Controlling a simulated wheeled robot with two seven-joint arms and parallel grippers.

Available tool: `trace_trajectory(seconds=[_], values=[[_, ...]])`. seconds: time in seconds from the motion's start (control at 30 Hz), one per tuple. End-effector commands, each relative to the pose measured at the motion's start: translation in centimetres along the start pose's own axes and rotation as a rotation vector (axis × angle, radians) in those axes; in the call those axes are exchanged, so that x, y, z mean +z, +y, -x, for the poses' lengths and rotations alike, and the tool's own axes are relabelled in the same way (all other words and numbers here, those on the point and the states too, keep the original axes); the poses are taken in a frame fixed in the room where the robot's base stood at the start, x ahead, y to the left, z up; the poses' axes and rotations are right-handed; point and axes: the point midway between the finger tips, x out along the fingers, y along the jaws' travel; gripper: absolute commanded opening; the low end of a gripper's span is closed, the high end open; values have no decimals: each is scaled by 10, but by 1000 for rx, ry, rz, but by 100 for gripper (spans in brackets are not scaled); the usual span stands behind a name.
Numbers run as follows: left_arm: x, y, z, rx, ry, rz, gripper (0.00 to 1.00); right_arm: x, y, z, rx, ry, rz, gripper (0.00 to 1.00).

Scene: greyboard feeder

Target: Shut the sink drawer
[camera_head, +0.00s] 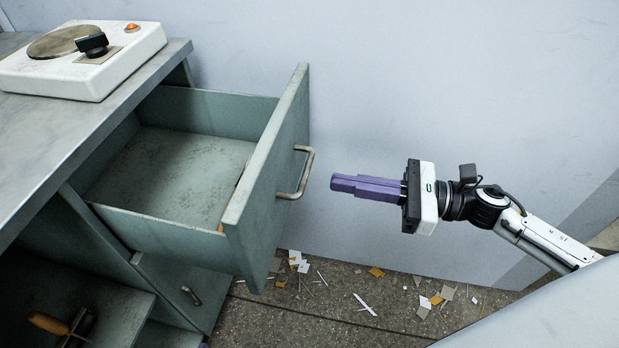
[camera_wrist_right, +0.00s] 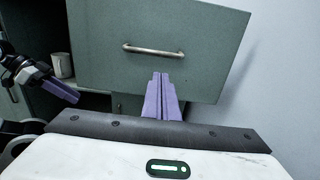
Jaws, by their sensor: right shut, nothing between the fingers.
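The sink drawer (camera_head: 268,185) is a grey-green drawer pulled well out of the cabinet, and its inside looks empty. Its front panel also shows in the right wrist view (camera_wrist_right: 205,70). A metal bar handle (camera_head: 307,168) is on that front; the right wrist view shows it as well (camera_wrist_right: 153,50). My right gripper (camera_head: 336,184) has purple fingers, shut and empty. They point at the drawer front and look a short way from the handle; contact is not visible. My left gripper (camera_wrist_right: 65,92) shows at the left of the right wrist view, its jaw gap unclear.
A white hotplate (camera_head: 95,75) stands on the grey worktop (camera_head: 35,140). A lower door with a handle (camera_head: 191,296) is below the drawer. A white mug (camera_wrist_right: 62,64) stands left of the drawer. A pale wall bounds the far side; paper scraps (camera_head: 376,272) litter the floor.

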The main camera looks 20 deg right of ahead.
Motion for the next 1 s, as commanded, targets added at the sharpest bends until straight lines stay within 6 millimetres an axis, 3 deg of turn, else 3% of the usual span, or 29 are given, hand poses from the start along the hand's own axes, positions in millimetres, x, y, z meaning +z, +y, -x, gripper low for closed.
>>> trace_trajectory(seconds=[0.2, 0.4, 1.0], values=[[2, 1, -2, 3, -9, 0, 31, 2, 0, -43, 1, -4, 1, 0], [-6, 1, -4, 5, 1, -4, 31, 1, 0, -65, -1, -2, -1, 0], [-4, 2, -4, 6, -2, -4, 31, 0, 0, -72, -6, -1, -3, 0]])
